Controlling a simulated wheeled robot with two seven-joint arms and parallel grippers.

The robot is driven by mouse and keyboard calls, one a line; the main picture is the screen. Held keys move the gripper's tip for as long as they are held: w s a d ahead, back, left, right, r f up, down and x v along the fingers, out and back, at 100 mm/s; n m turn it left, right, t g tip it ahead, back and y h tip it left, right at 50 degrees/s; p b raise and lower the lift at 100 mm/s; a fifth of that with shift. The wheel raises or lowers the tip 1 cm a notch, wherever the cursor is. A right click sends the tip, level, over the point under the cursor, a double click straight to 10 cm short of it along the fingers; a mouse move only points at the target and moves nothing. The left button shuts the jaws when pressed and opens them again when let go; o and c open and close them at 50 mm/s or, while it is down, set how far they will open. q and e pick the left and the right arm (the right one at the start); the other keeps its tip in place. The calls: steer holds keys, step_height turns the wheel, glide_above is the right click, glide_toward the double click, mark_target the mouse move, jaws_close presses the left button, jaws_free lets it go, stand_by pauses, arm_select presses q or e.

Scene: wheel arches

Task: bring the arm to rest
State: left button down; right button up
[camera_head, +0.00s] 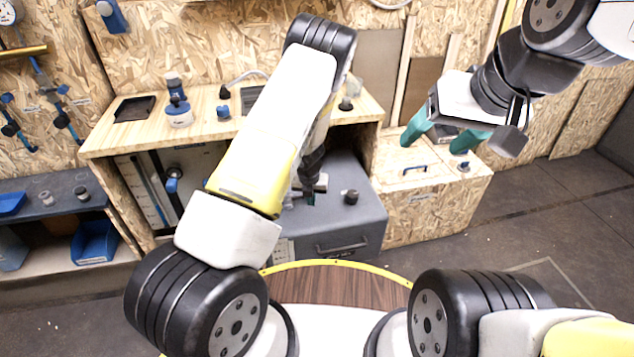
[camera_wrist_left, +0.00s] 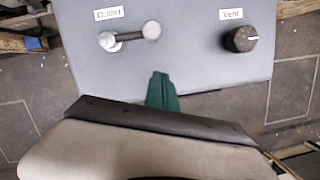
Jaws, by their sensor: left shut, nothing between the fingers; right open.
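My left arm reaches from the lower left across the middle of the head view. Its gripper (camera_head: 310,199) hangs over the grey box (camera_head: 352,226) and is partly hidden by the arm. In the left wrist view its green fingers (camera_wrist_left: 162,92) are together with nothing between them, in front of the grey box (camera_wrist_left: 185,55). My right gripper (camera_head: 439,139) is raised at the right of the head view. Its teal fingers are wide apart and empty, in front of the wooden bench on the right.
The box carries a metal handle (camera_wrist_left: 130,36) labelled "Outlet" and a black knob (camera_wrist_left: 240,39) labelled "Vent". A wooden workbench (camera_head: 140,135) with small items stands behind. A wooden chest (camera_head: 432,215) is at right. Open floor (camera_head: 540,225) lies beyond it.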

arm_select(q)
steer(key=s+d+r+m+h, duration=0.15)
steer(key=s+r+m, duration=0.35)
steer(key=r, duration=0.7)
steer(key=s+r+m+t+h, duration=0.15)
steer(key=s+r+m, duration=0.25)
steer(key=r+m, duration=0.55)
steer(key=s+d+r+m+g+h, duration=0.15)
steer(key=s+r+m, duration=0.25)
steer(key=r, duration=1)
steer(key=s+a+r+m+t+y, duration=0.1)
steer(key=s+a+r+m, duration=0.3)
steer(key=s+m, duration=0.4)
steer(key=s+a+r+m+t+y, duration=0.1)
steer(key=s+a+r+m, duration=0.3)
steer(key=s+m, duration=0.5)
step_height(320, 180, up, 2)
steer(key=shift+s+t, duration=0.4)
steer(key=shift+t, duration=0.3)
steer(key=shift+a+m+y, duration=0.1)
steer(key=shift+m+y, duration=0.15)
